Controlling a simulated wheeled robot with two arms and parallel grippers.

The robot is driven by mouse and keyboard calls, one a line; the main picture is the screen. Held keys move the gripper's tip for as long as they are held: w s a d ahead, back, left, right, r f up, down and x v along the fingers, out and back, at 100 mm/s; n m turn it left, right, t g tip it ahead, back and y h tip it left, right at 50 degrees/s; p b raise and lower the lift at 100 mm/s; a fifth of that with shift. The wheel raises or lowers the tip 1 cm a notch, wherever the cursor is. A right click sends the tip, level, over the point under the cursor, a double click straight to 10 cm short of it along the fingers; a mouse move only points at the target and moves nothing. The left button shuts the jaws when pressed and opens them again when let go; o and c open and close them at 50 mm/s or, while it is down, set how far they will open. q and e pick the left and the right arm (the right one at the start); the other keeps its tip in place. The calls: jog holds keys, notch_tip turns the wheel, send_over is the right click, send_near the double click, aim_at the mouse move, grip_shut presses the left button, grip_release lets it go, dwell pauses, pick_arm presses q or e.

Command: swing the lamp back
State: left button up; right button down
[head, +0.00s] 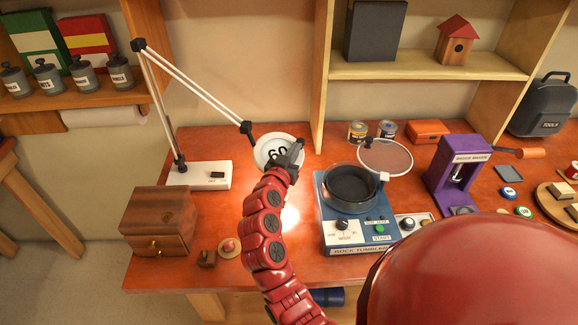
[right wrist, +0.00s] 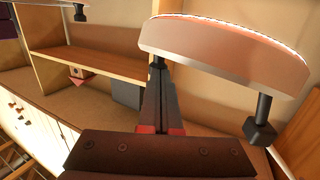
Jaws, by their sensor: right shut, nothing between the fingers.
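The lamp has a white base (head: 200,176) at the left of the bench, jointed white arms (head: 195,86) with black joints, and a round white head (head: 268,149) marked 60. The head hangs over the bench, left of the rock tumbler. My right gripper (head: 293,155) is at the head's right side and covers part of it in the head view. In the right wrist view its fingers (right wrist: 160,72) are shut and empty, their tips close to the lamp head (right wrist: 225,48); I cannot tell whether they touch. My left gripper is not in view.
The blue rock tumbler (head: 345,237) with its round screen lid (head: 385,157) stands right of my arm. A wooden drawer box (head: 158,222) stands in front of the lamp base. A purple press (head: 460,178) is farther right. A shelf upright (head: 321,75) rises behind the lamp head.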

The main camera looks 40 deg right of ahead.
jog(key=shift+n+t+y, duration=0.6)
jog(key=shift+n+t, duration=0.1)
jog(key=shift+t, duration=0.2)
jog(key=x, duration=0.5)
jog(key=shift+w+d+r, duration=0.1)
jog(key=shift+d+r, duration=0.1)
jog(key=shift+n+t+y, duration=0.3)
jog(key=w+b, duration=0.1)
jog(key=w+d+b, duration=0.2)
jog(key=w, duration=0.1)
jog(key=shift+d+r, duration=0.25)
jog(key=shift+r, duration=0.15)
jog(key=shift+r, duration=0.1)
